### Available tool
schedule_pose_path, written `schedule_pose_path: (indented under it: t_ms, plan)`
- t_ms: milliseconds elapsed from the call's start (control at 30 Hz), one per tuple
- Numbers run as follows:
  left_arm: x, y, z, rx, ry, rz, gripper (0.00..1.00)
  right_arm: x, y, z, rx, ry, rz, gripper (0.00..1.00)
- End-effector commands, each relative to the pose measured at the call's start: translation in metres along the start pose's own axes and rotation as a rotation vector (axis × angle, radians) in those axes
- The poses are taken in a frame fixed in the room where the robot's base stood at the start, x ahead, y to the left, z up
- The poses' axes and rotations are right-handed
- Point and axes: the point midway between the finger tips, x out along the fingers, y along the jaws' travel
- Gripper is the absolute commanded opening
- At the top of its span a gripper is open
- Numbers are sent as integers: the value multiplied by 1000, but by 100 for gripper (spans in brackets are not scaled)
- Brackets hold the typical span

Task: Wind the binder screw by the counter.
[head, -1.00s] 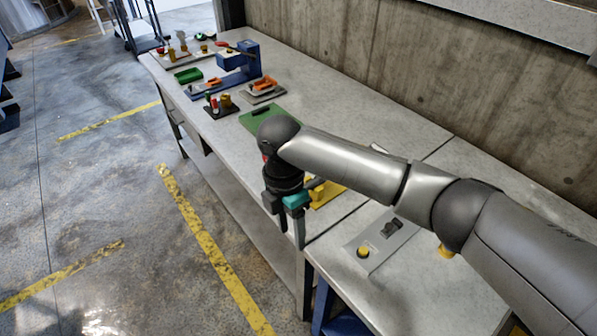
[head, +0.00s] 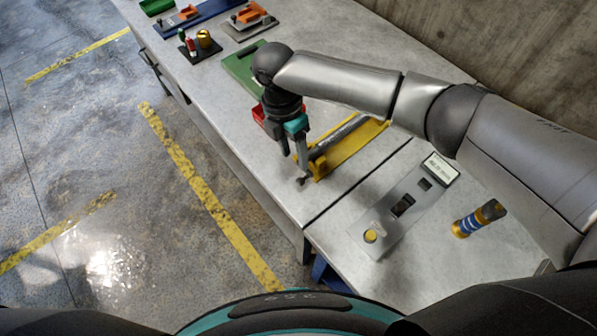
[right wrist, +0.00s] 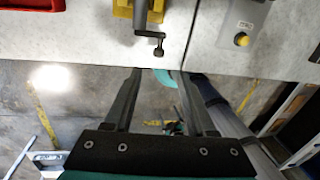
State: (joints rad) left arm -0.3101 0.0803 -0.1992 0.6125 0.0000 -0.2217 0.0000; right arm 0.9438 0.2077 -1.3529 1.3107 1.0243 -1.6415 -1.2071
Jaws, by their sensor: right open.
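The binder screw is a grey rod (head: 339,134) on a yellow base (head: 352,152), near the table's front edge. Its small dark crank handle (head: 301,182) sticks out toward the front; it also shows in the right wrist view (right wrist: 157,44). My right gripper (head: 293,160) is open and empty, pointing down just in front of the screw. In the right wrist view, the crank lies beyond the open fingertips (right wrist: 160,74), roughly centred between them and apart from them. A panel (head: 397,215) with a lit display (head: 441,168) stands to the right; its digits are too small to read. My left gripper is out of view.
The panel carries a yellow button (head: 370,236) and a dark switch. A red tray (head: 262,115) and a green board (head: 243,67) lie left of the screw. A concrete wall runs behind; the floor in front is clear.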

Motion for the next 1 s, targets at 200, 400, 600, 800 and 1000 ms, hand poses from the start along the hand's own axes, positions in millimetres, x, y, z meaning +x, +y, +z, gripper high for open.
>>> schedule_pose_path:
  t_ms: [200, 400, 600, 800, 1000]
  plan:
    - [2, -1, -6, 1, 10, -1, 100, 49, -1, 0, 1, 0, -3, 56]
    - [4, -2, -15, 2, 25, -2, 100, 79, 0, -1, 0, 0, -2, 56]
    - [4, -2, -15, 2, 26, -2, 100, 90, 0, 0, 0, -1, 0, 56]
    - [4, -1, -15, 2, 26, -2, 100, 91, 0, 0, 0, 0, 1, 56]
    - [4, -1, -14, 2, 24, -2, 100, 91, 0, 0, 0, 0, 1, 42]
